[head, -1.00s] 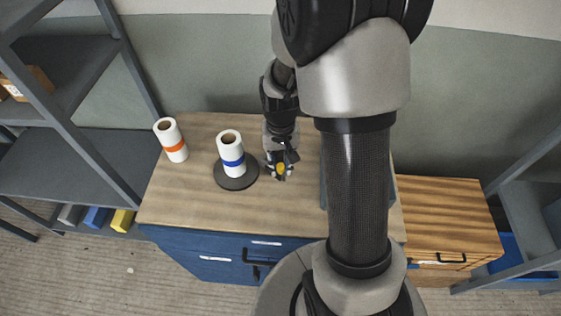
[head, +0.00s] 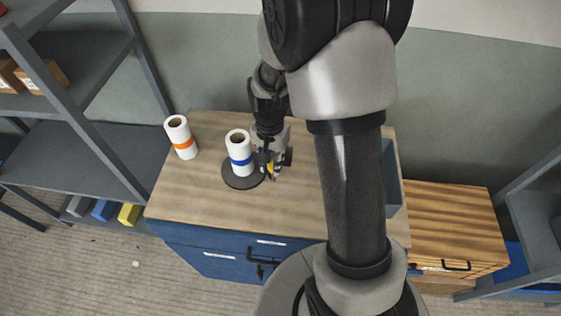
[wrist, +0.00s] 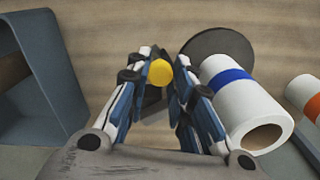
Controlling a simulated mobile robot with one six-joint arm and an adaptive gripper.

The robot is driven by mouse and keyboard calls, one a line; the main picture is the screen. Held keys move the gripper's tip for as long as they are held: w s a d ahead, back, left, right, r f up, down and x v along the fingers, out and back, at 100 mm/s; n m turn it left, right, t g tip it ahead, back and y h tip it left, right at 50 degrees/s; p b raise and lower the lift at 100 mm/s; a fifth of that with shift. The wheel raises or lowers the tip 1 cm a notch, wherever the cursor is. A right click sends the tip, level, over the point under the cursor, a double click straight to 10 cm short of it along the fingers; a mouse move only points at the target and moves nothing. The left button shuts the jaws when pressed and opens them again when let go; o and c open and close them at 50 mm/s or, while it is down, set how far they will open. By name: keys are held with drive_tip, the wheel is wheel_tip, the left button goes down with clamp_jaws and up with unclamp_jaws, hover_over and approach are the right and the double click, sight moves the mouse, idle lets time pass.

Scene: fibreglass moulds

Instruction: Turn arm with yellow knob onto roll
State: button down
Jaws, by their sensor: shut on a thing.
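The yellow knob (wrist: 161,73) sits between my fingertips in the wrist view. My gripper (head: 269,171) is shut on it, just right of the blue-banded roll. The arm under the knob is mostly hidden by my fingers; only a dark part shows below the knob. The white roll with a blue band (head: 239,151) stands upright on a round dark base (head: 243,183); it also shows in the wrist view (wrist: 238,101), beside my right-hand finger. I cannot tell whether the arm touches the roll.
A white roll with an orange band (head: 181,138) stands at the left of the wooden top (head: 200,200). A grey-blue bin (wrist: 38,75) is on the other side of my gripper. Shelving (head: 90,150) stands left. The front of the top is clear.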

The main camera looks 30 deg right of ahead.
drive_tip(key=shift+w+a+m+p, duration=0.1)
drive_tip(key=shift+w+a+m, duration=0.25)
drive_tip(key=shift+w+m, duration=0.35)
drive_tip(key=shift+w+a+m+p, duration=0.1)
drive_tip(key=shift+w+a+m, duration=0.35)
drive_tip(key=shift+m, duration=0.3)
drive_tip(key=shift+w+a+m+p, duration=0.1)
drive_tip(key=shift+w+a+m, duration=0.15)
drive_tip(key=shift+w+m, duration=0.45)
drive_tip(key=c, duration=1.4)
unclamp_jaws()
drive_tip(key=shift+s, duration=0.1)
drive_tip(key=shift+o, duration=0.2)
